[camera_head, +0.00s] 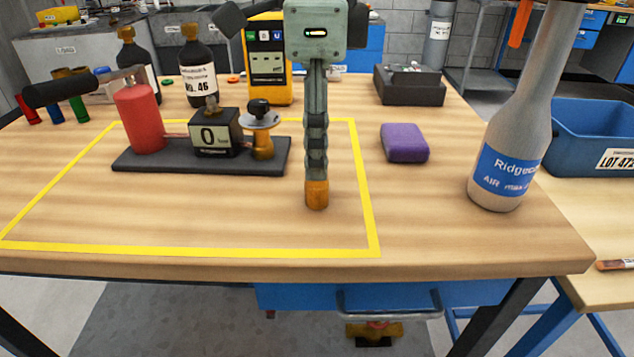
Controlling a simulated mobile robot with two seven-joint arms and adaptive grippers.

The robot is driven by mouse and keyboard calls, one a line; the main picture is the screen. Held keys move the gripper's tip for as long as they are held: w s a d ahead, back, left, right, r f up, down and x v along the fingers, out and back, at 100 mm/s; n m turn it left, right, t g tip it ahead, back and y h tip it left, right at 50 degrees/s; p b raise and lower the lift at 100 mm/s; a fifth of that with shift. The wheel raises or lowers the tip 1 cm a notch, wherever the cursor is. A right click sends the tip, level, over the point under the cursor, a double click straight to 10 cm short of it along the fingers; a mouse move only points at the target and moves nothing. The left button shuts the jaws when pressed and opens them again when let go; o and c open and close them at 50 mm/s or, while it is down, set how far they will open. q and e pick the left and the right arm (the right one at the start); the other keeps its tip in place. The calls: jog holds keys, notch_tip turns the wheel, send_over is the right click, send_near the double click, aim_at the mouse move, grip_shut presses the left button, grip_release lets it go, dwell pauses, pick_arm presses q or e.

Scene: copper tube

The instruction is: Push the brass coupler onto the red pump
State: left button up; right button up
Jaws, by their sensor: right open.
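The red pump (139,118) stands upright at the left end of a dark base plate (190,163). A black gauge box (215,134) reading 0 sits beside it, with a short copper tube between them. A brass fitting (263,147) with a pale disc and black knob stands at the plate's right end; I cannot tell whether it is the brass coupler. My right gripper (317,197) points straight down, right of the plate and apart from it. It is open but seen edge-on, its orange-brown tip low over the table. I see nothing held in it. My left gripper is not in view.
A yellow line (190,248) frames the work area. A purple block (404,142) and grey bottle (507,155) stand to the right. Dark bottles (197,68), a yellow meter (269,62) and a dark box (409,86) stand behind. The front tabletop is clear.

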aim_at(317, 188)
jog(key=shift+f, duration=0.1)
jog(key=f, duration=0.4)
jog(key=shift+s, duration=0.25)
jog(key=shift+f, duration=0.55)
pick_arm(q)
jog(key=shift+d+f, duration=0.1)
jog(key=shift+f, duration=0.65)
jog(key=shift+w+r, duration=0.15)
pick_arm(e)
jog(key=shift+c, duration=0.2)
jog(key=c, duration=0.7)
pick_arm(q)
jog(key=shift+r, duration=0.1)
pick_arm(e)
grip_shut()
